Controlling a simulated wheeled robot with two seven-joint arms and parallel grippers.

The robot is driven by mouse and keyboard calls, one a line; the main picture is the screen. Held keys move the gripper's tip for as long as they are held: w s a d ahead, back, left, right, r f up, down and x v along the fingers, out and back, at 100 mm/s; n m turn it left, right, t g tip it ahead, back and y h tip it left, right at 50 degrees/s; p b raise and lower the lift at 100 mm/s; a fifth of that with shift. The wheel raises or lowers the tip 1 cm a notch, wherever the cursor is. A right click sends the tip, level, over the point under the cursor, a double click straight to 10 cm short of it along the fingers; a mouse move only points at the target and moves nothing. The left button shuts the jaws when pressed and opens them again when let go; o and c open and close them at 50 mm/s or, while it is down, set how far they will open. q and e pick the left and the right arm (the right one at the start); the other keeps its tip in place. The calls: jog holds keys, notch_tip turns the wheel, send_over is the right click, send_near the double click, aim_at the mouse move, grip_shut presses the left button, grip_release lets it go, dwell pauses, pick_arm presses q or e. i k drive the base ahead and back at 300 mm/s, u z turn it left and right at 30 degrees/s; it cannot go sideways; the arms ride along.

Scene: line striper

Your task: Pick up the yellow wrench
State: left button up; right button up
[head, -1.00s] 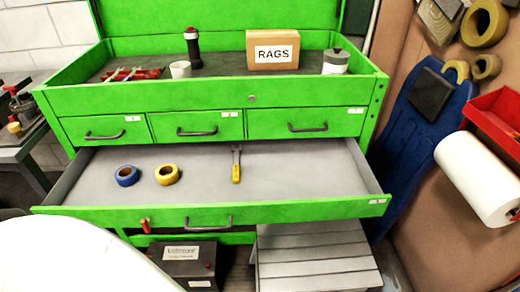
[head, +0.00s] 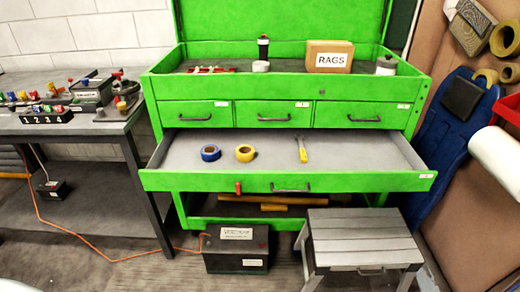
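A wrench with a yellow handle (head: 303,155) and a grey upper end lies in the open drawer (head: 350,152) of the green tool chest. It lies nearly upright in the picture, right of the tape rolls. A blue tape roll (head: 210,153) and a yellow tape roll (head: 245,153) lie in the same drawer to its left. Neither of my grippers shows in the head view.
A grey step stool (head: 362,238) stands in front of the chest at the right. A black battery box (head: 236,247) with an orange cable sits on the floor. A workbench (head: 70,126) with several devices stands left. A rags box (head: 329,56) is on the chest top.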

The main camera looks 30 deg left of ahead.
aim_at(303, 155)
jog(key=u, duration=0.9)
jog(key=i, duration=0.45)
jog(key=z, duration=0.05)
